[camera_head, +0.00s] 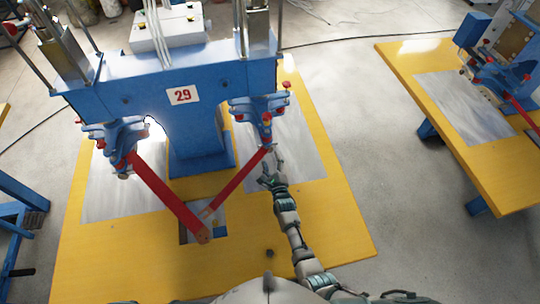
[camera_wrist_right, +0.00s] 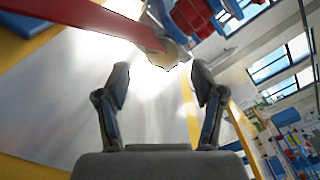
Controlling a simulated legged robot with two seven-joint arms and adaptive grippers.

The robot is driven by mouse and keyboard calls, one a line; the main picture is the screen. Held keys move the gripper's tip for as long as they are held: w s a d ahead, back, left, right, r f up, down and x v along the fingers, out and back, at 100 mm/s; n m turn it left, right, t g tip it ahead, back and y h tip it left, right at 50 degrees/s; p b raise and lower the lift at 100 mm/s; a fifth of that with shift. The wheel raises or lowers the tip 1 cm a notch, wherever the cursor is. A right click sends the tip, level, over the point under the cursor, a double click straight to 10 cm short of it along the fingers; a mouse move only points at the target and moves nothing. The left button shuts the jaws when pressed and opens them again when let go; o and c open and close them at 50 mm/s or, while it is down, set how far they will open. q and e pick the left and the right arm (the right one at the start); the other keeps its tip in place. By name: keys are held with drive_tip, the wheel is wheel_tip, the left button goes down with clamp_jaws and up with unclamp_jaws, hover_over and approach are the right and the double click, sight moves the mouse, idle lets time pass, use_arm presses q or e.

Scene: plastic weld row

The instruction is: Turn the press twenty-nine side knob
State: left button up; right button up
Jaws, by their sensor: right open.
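The blue press (camera_head: 195,125) bears a plate marked 29 (camera_head: 182,95) and stands on a yellow table. A small red knob (camera_head: 287,85) sticks out at the right side of its right-hand head (camera_head: 258,105); other red knobs sit lower on that head. I cannot tell which is the side knob. My right gripper (camera_head: 272,168) is open and empty, just below that head, near the upper end of a red bar (camera_head: 240,183). In the right wrist view its fingers (camera_wrist_right: 160,88) are apart, with a red bar (camera_wrist_right: 105,22) ahead, upper left. My left gripper is out of view.
The yellow table (camera_head: 335,225) has grey metal sheets (camera_head: 305,150) on top. A second red bar (camera_head: 165,195) slants down from the left head. Another yellow table (camera_head: 455,160) with a blue press stands right, across open floor.

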sight(269, 151)
drive_tip(key=shift+w+a, duration=0.25)
drive_tip(key=shift+w, duration=0.35)
drive_tip(key=shift+w+a, duration=0.2)
drive_tip(key=shift+w, duration=0.4)
drive_tip(key=shift+w+d+f+b, duration=0.1)
drive_tip(key=shift+w+b, duration=0.2)
drive_tip(key=shift+w, duration=0.15)
drive_tip(key=shift+d, duration=0.3)
drive_tip(key=shift+c, duration=0.3)
drive_tip(key=shift+a, duration=0.1)
drive_tip(key=c, duration=1.1)
drive_tip(key=shift+o, duration=0.2)
drive_tip(key=shift+a, duration=0.1)
drive_tip(key=n, duration=0.3)
drive_tip(key=shift+s+r+n+b, duration=0.1)
drive_tip(key=shift+n+b, duration=0.05)
drive_tip(key=shift+n, duration=0.8)
drive_tip(key=shift+r+n+b, duration=0.1)
drive_tip(key=shift+n+b, duration=0.05)
drive_tip(key=shift+n, duration=0.8)
